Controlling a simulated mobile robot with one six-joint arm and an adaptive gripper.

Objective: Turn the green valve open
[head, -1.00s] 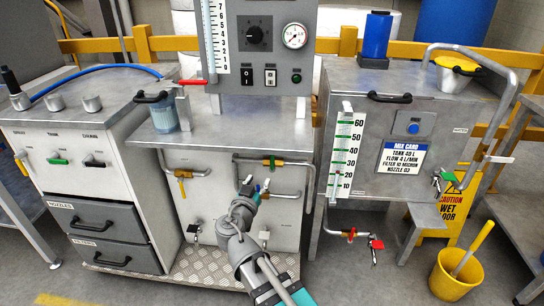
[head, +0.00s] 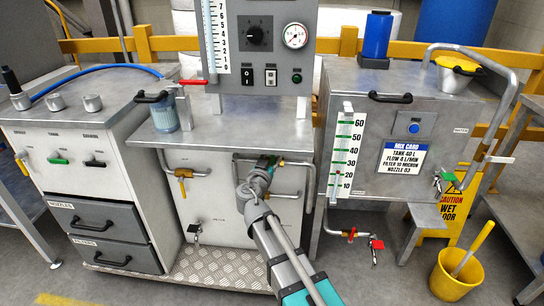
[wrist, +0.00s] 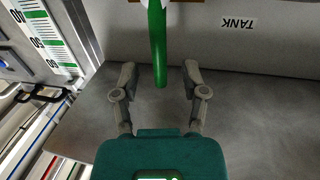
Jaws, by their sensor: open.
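The green valve lever (wrist: 157,45) shows in the wrist view as a long green handle, coming down from the top edge between my two fingers. My gripper (wrist: 159,70) is open, with one finger on each side of the lever and visible gaps between. A label reading TANK, upside down, is on the panel beside it. In the head view my gripper (head: 266,164) is at the pipe on the right half of the middle cabinet front and hides most of the green lever there.
A yellow-handled valve (head: 183,174) is on the pipe to the left. The grey tank (head: 400,125) with another green-handled valve (head: 443,182) stands at the right. A yellow bucket (head: 455,275) is on the floor.

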